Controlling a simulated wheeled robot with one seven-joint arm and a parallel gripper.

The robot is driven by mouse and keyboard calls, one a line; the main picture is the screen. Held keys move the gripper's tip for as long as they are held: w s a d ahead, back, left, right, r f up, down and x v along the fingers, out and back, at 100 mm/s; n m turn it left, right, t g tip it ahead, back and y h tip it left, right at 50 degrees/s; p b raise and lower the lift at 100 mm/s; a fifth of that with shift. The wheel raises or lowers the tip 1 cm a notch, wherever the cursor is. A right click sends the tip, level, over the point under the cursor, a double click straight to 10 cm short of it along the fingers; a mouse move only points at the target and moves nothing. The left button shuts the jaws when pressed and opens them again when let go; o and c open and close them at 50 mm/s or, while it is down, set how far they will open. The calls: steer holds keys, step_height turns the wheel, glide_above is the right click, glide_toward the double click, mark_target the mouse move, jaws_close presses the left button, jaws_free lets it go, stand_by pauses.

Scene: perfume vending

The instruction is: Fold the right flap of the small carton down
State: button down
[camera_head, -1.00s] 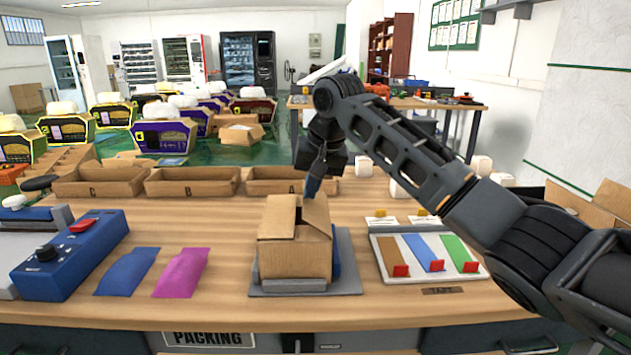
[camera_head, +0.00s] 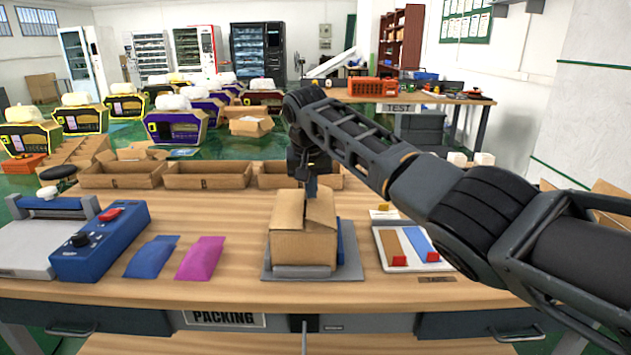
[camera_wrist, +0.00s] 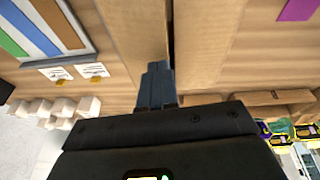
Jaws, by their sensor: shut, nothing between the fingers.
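The small brown carton (camera_head: 303,248) stands on a grey fixture plate (camera_head: 350,270) at the front middle of the bench. Its left flap (camera_head: 286,209) lies roughly over the top. Its right flap (camera_head: 321,210) is tilted inward beside it, and a narrow dark gap runs between the two. My gripper (camera_head: 311,190) is shut and empty, pointing down at the far end of the carton top. In the wrist view its fingertips (camera_wrist: 157,68) are at the gap, by the right flap's edge (camera_wrist: 135,35). I cannot tell whether they touch the flap.
A blue sealing machine (camera_head: 100,245) and blue and purple pouches (camera_head: 200,258) lie left of the carton. A tray with coloured strips (camera_head: 410,250) is at the right, partly behind my arm. Open cardboard bins (camera_head: 207,176) line the back edge.

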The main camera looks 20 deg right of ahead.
steer(key=shift+w+a+f+h, duration=0.15)
steer(key=shift+a+f+h, duration=0.3)
steer(key=shift+h, duration=0.35)
steer(key=shift+w+a+f+p, duration=0.1)
steer(key=shift+a+f+p, duration=0.15)
steer(key=shift+f, duration=0.2)
steer(key=shift+d+r, duration=0.1)
steer(key=shift+s+d+r+p, duration=0.25)
steer(key=shift+d+p, duration=0.35)
steer(key=shift+p, duration=0.6)
steer(key=shift+r, duration=0.1)
